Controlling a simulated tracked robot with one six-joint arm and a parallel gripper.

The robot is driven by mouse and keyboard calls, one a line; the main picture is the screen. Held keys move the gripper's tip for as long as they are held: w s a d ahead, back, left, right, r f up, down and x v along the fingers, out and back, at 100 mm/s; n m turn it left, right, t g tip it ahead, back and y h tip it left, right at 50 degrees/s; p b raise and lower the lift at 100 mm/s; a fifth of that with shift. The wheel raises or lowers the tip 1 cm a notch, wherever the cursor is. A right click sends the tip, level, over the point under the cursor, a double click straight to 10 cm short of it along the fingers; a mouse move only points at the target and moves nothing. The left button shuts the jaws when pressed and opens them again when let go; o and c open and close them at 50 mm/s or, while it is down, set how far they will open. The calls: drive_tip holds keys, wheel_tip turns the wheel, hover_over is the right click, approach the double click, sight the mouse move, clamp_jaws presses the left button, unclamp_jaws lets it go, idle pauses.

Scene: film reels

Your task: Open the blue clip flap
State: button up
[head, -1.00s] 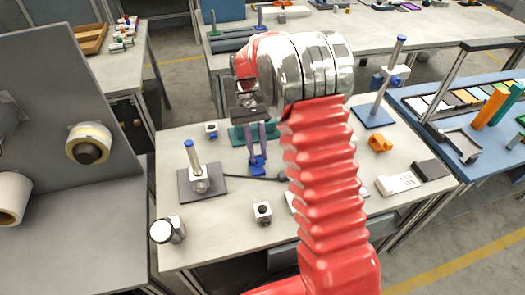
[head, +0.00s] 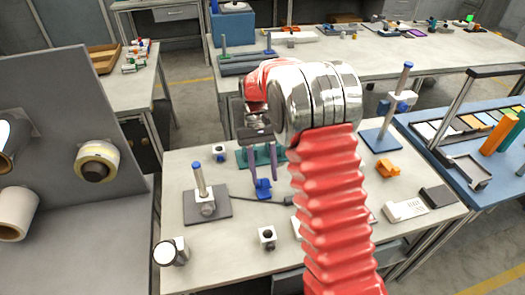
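A small blue clip (head: 263,190) stands on the grey-white table (head: 240,270) just left of my red arm. Its flap is too small to tell apart from its body. My gripper (head: 262,178) points down at the clip, with its two purple-grey fingers spread apart. The fingertips are just above or behind the clip, one to each side of it in the picture. I cannot tell whether they touch it.
A blue-topped post on a dark plate (head: 222,212) stands left of the clip. A green base (head: 244,156) lies behind it. A small metal block (head: 267,238) is in front. An orange part (head: 387,170) and a taller blue-topped post (head: 405,78) are at right.

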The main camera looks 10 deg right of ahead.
drive_tip(key=v, duration=1.3)
drive_tip(key=shift+w, duration=0.1)
